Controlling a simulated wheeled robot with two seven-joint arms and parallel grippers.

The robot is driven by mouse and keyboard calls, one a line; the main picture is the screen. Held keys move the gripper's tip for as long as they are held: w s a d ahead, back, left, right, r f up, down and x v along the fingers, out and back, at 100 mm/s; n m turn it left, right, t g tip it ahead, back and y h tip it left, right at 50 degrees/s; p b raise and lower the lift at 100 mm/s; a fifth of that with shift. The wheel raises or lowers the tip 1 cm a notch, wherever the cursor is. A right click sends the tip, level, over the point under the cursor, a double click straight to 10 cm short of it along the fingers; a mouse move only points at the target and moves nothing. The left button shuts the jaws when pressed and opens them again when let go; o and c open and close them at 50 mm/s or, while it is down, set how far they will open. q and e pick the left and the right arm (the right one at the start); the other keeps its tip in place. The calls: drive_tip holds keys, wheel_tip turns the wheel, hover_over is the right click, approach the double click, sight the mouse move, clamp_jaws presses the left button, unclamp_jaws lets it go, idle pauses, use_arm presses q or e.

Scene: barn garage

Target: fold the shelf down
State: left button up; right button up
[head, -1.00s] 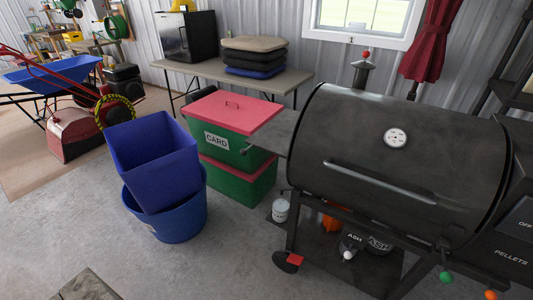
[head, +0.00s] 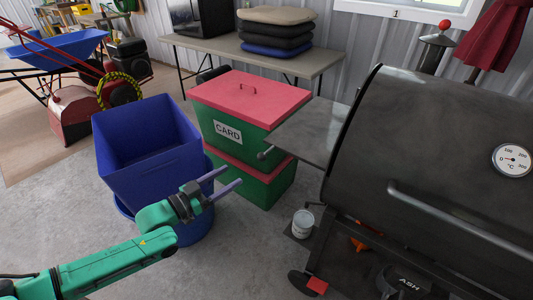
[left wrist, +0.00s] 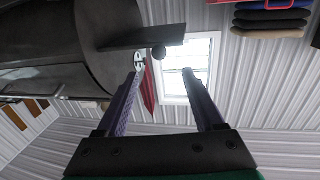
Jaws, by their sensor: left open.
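The grey side shelf (head: 308,132) sticks out level from the left end of the black barrel grill (head: 430,150). A small dark round knob (head: 263,155) is at its front left corner. My right gripper is not in view.
Green boxes with a red lid (head: 250,95) stand behind and left of the shelf. Blue bins (head: 150,150) stand beneath my left arm. A white bucket (head: 302,223) sits low by the grill. A table (head: 320,55) with cushions is behind. Bare floor lies in front.

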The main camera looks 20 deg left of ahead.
sight(262, 157)
use_arm(q)
drive_tip(key=b+x, duration=0.2)
drive_tip(key=x, duration=1.1)
drive_tip(key=shift+w+d+r, duration=0.1)
drive_tip(key=shift+d, duration=0.05)
clamp_jaws()
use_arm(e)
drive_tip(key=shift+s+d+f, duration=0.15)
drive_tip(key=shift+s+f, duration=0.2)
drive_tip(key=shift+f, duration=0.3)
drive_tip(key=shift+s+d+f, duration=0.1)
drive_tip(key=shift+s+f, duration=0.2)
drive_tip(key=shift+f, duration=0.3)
